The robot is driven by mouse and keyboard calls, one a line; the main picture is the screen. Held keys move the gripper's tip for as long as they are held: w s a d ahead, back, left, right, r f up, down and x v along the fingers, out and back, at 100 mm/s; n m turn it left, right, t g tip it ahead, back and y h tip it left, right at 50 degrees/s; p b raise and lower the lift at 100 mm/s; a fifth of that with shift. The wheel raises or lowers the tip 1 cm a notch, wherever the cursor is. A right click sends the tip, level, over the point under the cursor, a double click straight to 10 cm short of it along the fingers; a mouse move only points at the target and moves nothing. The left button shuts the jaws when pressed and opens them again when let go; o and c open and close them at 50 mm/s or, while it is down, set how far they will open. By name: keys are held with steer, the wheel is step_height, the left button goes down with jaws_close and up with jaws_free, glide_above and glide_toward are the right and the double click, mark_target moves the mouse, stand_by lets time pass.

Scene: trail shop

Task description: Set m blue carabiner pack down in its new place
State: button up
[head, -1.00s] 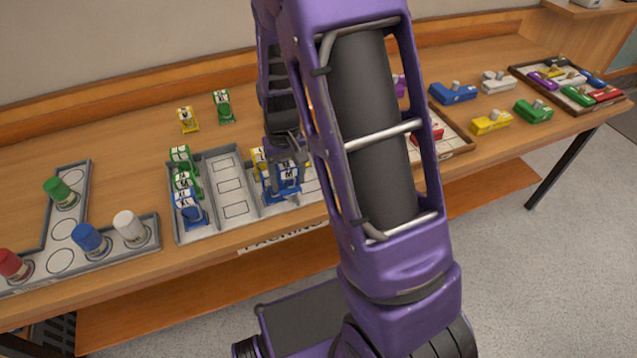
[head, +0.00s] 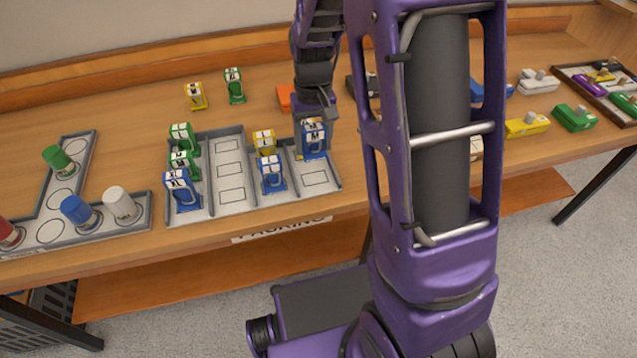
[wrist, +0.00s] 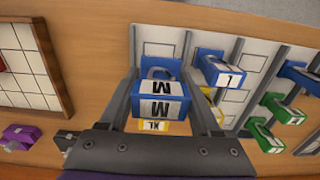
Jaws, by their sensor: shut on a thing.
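My gripper (wrist: 163,80) is shut on a blue pack marked M (wrist: 158,105), held upright between its two fingers. In the head view the held blue pack (head: 314,138) is at the back of the right-most column of the grey divided tray (head: 236,208). I cannot tell whether its base touches the tray. The front cell (head: 315,179) of that column is empty. The neighbouring column holds a blue pack marked L (wrist: 219,68) in front and a yellow pack (head: 264,142) behind. A yellow XL label (wrist: 153,126) shows just beyond the held pack; its lower part is hidden.
The left column holds green packs (head: 182,137) and a blue pack (head: 181,190); the column beside it is empty. Yellow (head: 195,96) and green (head: 235,86) packs stand behind the tray. An L-shaped tray with coloured cylinders (head: 142,217) is at left.

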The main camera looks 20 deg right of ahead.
mark_target(314, 126)
steer(key=shift+w+d+r+b, duration=0.1)
steer(key=shift+r+b, duration=0.35)
steer(key=shift+b, duration=0.35)
step_height(314, 126, down, 9)
steer(key=shift+f+b, duration=0.15)
steer(key=shift+b, duration=0.7)
steer(key=shift+f, duration=0.2)
steer(key=o, duration=1.2)
steer(key=shift+r, duration=0.15)
step_height(314, 126, up, 12)
steer(key=shift+r+p, duration=0.1)
steer(key=shift+p, duration=1)
